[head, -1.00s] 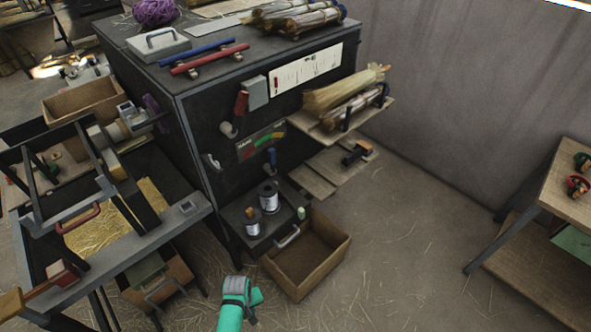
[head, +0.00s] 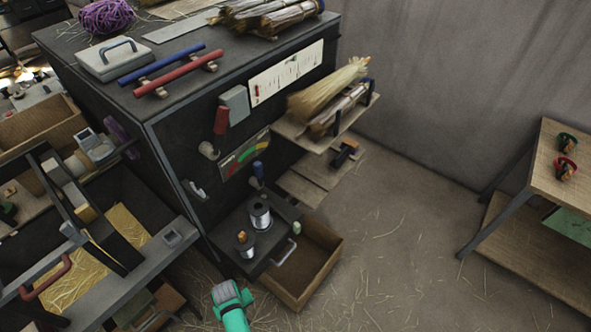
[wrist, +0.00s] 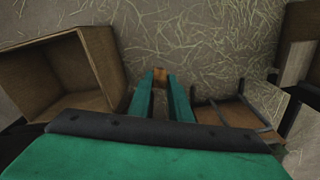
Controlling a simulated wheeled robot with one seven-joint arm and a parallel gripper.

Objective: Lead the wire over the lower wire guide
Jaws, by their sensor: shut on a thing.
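My gripper (head: 232,295) shows at the bottom of the head view, low in front of the black cabinet; its fingertips are hidden there. In the wrist view its two teal fingers (wrist: 160,78) are close together, shut on a small brown piece (wrist: 160,73). No wire strand can be made out from it. Two spools of silvery wire, a larger one (head: 260,213) and a smaller one (head: 245,243), stand on a low shelf of the cabinet. I cannot tell which fitting is the lower wire guide; a pale metal hook (head: 195,190) sits on the cabinet side above the shelf.
An open wooden drawer or box (head: 308,265) is right of my gripper; a box (wrist: 65,75) also shows in the wrist view. A dark-framed bench (head: 120,275) stands left, a wooden table (head: 565,180) right.

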